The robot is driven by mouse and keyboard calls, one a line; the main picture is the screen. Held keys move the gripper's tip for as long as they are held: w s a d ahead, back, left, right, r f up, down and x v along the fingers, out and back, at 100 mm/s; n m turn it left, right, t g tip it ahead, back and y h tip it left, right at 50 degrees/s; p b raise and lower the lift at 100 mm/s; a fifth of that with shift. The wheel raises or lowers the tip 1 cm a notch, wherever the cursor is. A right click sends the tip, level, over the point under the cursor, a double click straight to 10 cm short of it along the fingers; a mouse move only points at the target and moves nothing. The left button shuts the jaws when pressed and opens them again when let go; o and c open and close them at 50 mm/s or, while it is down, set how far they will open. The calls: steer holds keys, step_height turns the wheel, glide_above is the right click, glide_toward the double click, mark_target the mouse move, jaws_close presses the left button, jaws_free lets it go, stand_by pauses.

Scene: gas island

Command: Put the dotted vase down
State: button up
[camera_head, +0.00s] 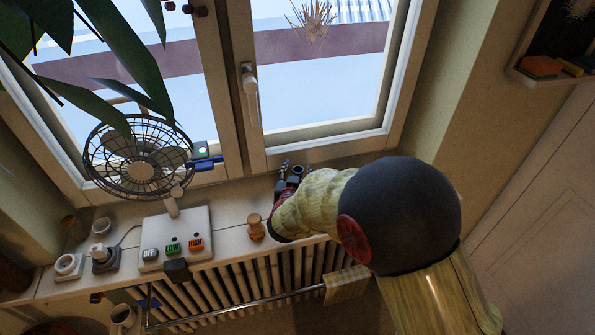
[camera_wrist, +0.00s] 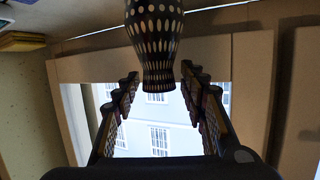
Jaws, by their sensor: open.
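The dotted vase (camera_wrist: 155,42) is dark with pale oval spots. In the wrist view it is at the top centre, cut off by the upper edge, with its visible end reaching down between the finger ends. My gripper (camera_wrist: 160,80) is open, with one finger on each side of the vase and a visible gap on both sides. In the head view my gripper (camera_head: 291,178) is over the windowsill (camera_head: 230,213) near the window. My arm covers much of this area there, and I cannot make out the vase. What the vase rests on is not visible.
A small wooden object (camera_head: 256,228) stands on the sill just left of my arm. Further left are a wire fan (camera_head: 140,165) and a white button box (camera_head: 180,226). A radiator (camera_head: 240,287) and a rail with a cloth (camera_head: 347,284) are below. The window handle (camera_head: 250,85) projects above.

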steer(key=shift+s+r, duration=0.1)
steer(key=shift+r, duration=0.1)
steer(key=p+v, duration=0.3)
steer(key=v, duration=0.9)
steer(key=s+d+r+n+g+y, duration=0.1)
steer(key=s+d+r+g+y, duration=0.15)
steer(key=r, duration=0.35)
steer(key=s+d+r+n+g+y, duration=0.1)
steer(key=s+d+r+g+y, duration=0.15)
steer(key=r, duration=0.35)
steer(key=s+d+r+g+h, duration=0.1)
steer(key=s+d+g, duration=0.1)
steer(key=s+d, duration=0.6)
steer(key=s+d+r+g+h, duration=0.1)
steer(key=s+d+g+h, duration=0.1)
steer(key=s+d, duration=0.6)
steer(key=s, duration=0.5)
steer(key=shift+s+m, duration=0.25)
steer(key=shift+m, duration=0.05)
steer(key=shift+r, duration=0.1)
